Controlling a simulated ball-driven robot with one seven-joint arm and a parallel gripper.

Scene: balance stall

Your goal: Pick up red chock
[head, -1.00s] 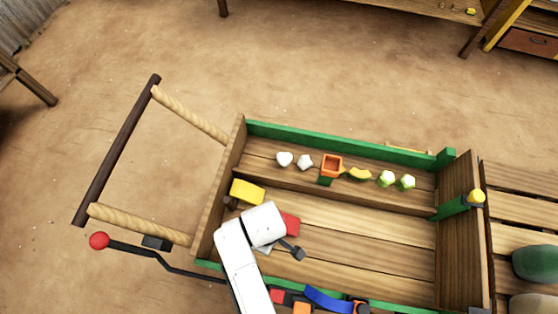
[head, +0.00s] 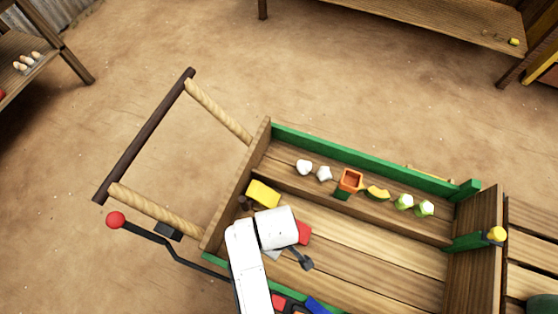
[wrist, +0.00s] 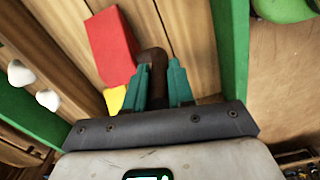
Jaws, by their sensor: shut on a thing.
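The red chock (head: 304,233) lies on the cart's wooden floor, partly hidden by my white arm in the head view. In the wrist view the red chock (wrist: 112,45) is up and left of my gripper (wrist: 160,83), outside the fingers. The teal fingers are closed on a dark brown, bent piece (wrist: 152,62), whose upper end is beside the chock. A dark piece (head: 306,263) projects beyond my arm in the head view; I cannot tell if it is the same one. The fingers are hidden there.
A yellow block (head: 263,194) lies left of the chock. The back compartment holds white pieces (head: 304,167), an orange box (head: 350,180) and several others. Green rails (head: 350,158) and wooden walls edge the cart (head: 390,244). Its floor is clear on the right.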

